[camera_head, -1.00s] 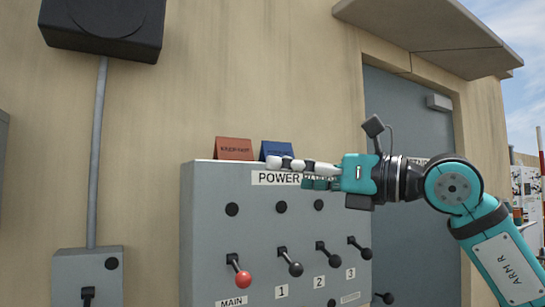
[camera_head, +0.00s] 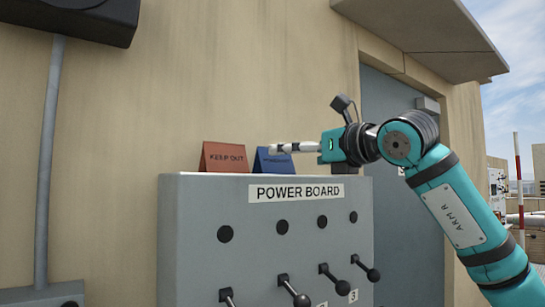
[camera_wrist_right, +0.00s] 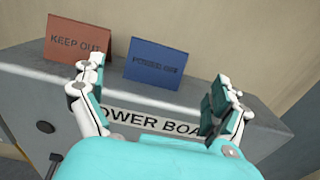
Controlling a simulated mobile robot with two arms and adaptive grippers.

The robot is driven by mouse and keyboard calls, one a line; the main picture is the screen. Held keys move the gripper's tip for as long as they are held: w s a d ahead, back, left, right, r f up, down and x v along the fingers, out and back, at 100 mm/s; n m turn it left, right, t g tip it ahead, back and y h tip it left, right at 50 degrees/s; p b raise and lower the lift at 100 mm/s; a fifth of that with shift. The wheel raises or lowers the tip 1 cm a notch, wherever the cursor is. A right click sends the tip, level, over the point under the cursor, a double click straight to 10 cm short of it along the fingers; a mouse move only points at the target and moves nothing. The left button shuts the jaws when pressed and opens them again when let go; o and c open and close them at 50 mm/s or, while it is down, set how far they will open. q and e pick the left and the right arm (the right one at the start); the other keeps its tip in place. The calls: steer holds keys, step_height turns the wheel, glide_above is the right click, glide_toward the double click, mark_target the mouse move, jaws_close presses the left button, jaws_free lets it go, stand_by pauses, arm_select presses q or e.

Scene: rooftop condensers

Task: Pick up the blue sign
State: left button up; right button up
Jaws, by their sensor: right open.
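The blue sign (camera_head: 273,163) stands like a small tent on top of the grey power board, just right of the red sign. In the right wrist view the blue sign (camera_wrist_right: 155,64) is beyond and between the fingertips, with its lettering partly readable. My right gripper (camera_head: 275,149) reaches in from the right, and its fingers overlap the sign's upper right part in the head view. In the right wrist view the right gripper (camera_wrist_right: 160,78) is open with nothing between its fingers. My left gripper is not in view.
The red "KEEP OUT" sign (camera_head: 225,158) stands close to the left of the blue one. The power board (camera_head: 190,222) has several levers on its front. A beige wall (camera_head: 200,70) rises behind. The board top right of the blue sign looks clear.

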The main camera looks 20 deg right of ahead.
mark_target(279, 166)
steer(key=p+x, duration=0.3)
steer(key=x, duration=0.3)
steer(key=shift+w+a+r+p, duration=0.15)
steer(key=shift+a+p, duration=0.05)
steer(key=shift+p, duration=0.15)
steer(key=shift+w+a, duration=0.1)
steer(key=shift+w, duration=0.15)
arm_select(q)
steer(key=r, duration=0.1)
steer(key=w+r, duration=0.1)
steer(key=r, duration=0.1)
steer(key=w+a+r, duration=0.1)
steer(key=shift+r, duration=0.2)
arm_select(e)
steer(key=shift+s, duration=0.1)
steer(key=shift+c, duration=0.4)
steer(key=c, duration=0.9)
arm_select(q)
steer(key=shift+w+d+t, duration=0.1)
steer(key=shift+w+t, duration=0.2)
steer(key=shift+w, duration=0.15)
arm_select(e)
steer(key=shift+o, duration=0.2)
